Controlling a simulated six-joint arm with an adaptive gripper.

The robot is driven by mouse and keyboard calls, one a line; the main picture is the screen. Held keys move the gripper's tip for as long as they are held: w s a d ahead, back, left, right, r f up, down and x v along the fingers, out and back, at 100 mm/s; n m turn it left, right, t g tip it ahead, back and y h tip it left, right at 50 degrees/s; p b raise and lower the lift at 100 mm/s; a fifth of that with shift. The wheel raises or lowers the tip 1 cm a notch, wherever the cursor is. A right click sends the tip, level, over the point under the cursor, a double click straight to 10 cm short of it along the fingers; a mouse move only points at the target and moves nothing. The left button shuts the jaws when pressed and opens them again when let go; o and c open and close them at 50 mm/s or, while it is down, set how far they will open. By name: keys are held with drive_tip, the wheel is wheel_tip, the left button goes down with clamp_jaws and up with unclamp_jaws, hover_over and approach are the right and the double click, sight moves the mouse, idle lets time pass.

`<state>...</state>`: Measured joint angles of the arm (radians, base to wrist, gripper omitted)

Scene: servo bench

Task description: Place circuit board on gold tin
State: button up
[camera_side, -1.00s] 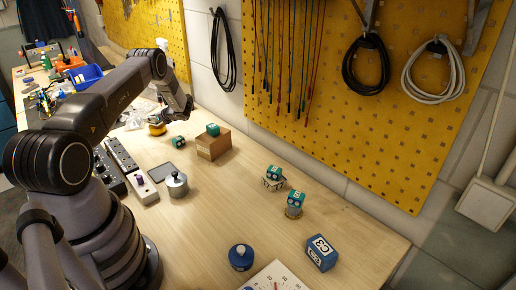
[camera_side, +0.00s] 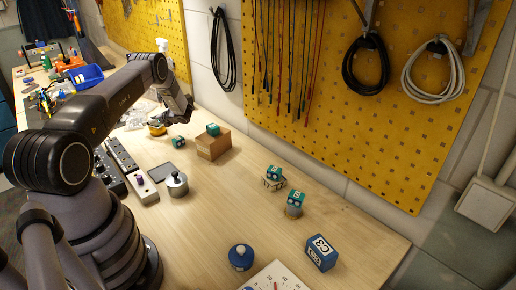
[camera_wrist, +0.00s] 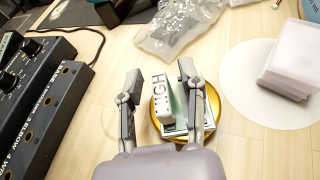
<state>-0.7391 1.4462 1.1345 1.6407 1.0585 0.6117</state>
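The gold tin (camera_wrist: 215,104) is round and lies under my gripper in the wrist view. It also shows in the side view (camera_side: 157,130). The circuit board (camera_wrist: 176,130) has a green and white edge and rests over the tin, with a white lettered block (camera_wrist: 161,100) standing up from it. My gripper (camera_wrist: 160,76) is open, with one finger on each side of the block and a visible gap at the left finger. The right finger hides part of the board and tin. In the side view my gripper (camera_side: 184,117) is just right of the tin.
A black control box (camera_wrist: 38,95) is at the left of the wrist view, and a clear plastic bag (camera_wrist: 180,28) at the top. A white stack (camera_wrist: 292,68) stands on a pale round mat (camera_wrist: 252,85). A cardboard box (camera_side: 213,145) stands right of the tin in the side view.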

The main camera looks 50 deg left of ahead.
drive_tip(key=r+v, duration=0.1)
drive_tip(key=v, duration=1.1)
drive_tip(key=s+d+r+n+t+h, duration=0.15)
drive_tip(key=d+r+n, duration=0.25)
drive_tip(key=d+r, duration=0.6)
drive_tip(key=d+r+n+t+h, duration=0.1)
drive_tip(key=d+r+n+h, duration=0.2)
drive_tip(key=d+r, duration=0.7)
drive_tip(key=s+d+r+n+t+h, duration=0.35)
drive_tip(key=s+d+r, duration=0.35)
drive_tip(key=d+r, duration=0.3)
drive_tip(key=s+d+r+n+t+h, duration=0.2)
drive_tip(key=s+d+n+t+h, duration=0.1)
drive_tip(key=s+d, duration=0.9)
drive_tip(key=shift+s+d+t+h, duration=0.2)
drive_tip(key=shift+s+t+h, duration=0.55)
drive_tip(key=shift+t, duration=0.25)
